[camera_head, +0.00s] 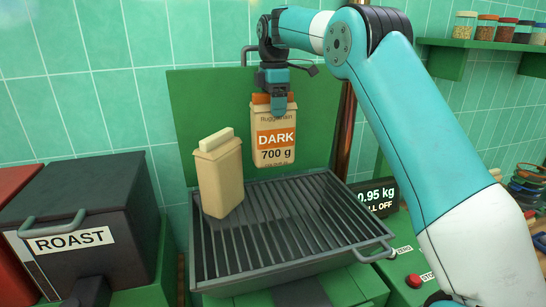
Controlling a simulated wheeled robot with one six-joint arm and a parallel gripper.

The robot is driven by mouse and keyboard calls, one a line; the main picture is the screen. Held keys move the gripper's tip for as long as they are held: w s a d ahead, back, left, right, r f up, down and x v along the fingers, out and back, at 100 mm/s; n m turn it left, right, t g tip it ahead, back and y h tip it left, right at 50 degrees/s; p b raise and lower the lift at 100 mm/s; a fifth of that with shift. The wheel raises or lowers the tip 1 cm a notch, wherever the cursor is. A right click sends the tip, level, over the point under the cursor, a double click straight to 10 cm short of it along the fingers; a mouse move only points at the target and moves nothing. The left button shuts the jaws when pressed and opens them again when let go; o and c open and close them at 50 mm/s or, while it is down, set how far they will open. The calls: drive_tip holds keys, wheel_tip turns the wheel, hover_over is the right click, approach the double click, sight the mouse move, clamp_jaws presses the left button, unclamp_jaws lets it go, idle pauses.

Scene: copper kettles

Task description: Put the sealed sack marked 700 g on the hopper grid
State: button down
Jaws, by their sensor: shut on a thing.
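The sack marked DARK 700 g (273,155) is tan with an orange label and an orange top. My gripper (276,106) is shut on its top edge and holds it upright, apparently above the back part of the hopper grid (300,228). The sack's bottom edge shows close to the grid's rear rim; I cannot tell whether it touches. The grid is a dark tray of parallel bars with a handle at the front right. A second plain tan sack (219,180) stands slightly tilted at the grid's left rear, its label side not visible.
A dark bin marked ROAST (72,240) stands at the left, next to a red one. A display (377,197) reading 0.95 kg, partly hidden by my arm, is right of the grid. A green panel (212,110) rises behind. The grid's front and right are clear.

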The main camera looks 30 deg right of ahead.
sight(273, 147)
wheel_tip(273, 147, down, 12)
drive_tip(key=p, duration=0.3)
drive_tip(key=shift+a, duration=0.1)
drive_tip(key=shift+f, duration=0.1)
drive_tip(key=shift+c, duration=0.2)
unclamp_jaws()
drive_tip(key=shift+f, duration=0.1)
